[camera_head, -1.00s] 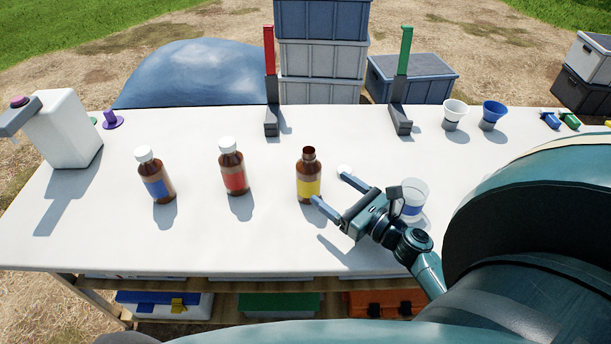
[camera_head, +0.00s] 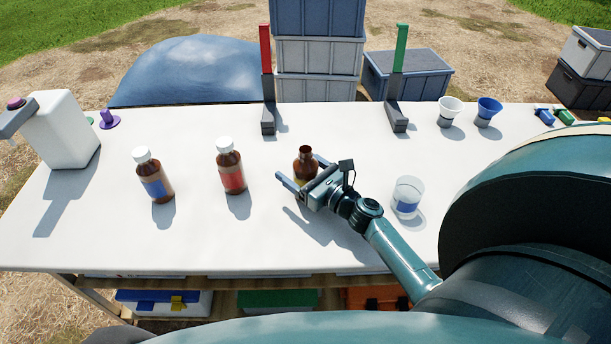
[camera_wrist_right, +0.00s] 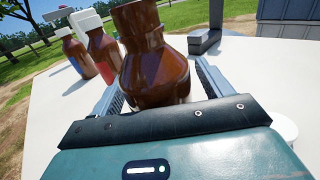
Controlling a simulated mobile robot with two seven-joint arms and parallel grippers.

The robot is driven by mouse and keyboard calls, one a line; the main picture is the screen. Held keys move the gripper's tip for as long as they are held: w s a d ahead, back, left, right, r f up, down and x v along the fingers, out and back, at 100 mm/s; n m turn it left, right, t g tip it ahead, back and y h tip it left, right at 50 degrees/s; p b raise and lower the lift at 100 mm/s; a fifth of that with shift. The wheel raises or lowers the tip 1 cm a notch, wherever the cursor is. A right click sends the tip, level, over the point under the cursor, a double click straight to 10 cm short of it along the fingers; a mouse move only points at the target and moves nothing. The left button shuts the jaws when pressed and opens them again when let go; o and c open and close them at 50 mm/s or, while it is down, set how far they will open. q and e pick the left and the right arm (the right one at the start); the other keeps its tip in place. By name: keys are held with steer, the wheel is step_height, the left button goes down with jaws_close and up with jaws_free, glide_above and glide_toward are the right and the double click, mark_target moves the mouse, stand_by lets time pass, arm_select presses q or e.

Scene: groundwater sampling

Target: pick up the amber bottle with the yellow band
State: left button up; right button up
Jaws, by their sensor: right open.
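The amber bottle with the yellow band (camera_head: 305,160) stands upright and uncapped on the white table. My right gripper (camera_head: 298,184) is open, with its fingers on either side of this bottle. The gripper hides most of the yellow band in the head view. In the right wrist view the brown bottle (camera_wrist_right: 155,60) stands between the two open fingers (camera_wrist_right: 160,92), and its band is hidden behind the gripper body. I cannot tell whether the fingers touch it. My left gripper is not in view.
Capped amber bottles with a red band (camera_head: 231,168) and a blue band (camera_head: 155,177) stand to the left. A clear beaker (camera_head: 408,196) stands to the right. Red (camera_head: 266,80) and green (camera_head: 398,80) posts and two cups stand behind. A white jug (camera_head: 62,130) is far left.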

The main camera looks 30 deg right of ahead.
steer(key=shift+c, duration=0.5)
steer(key=c, duration=1.2)
steer(key=shift+r, duration=0.15)
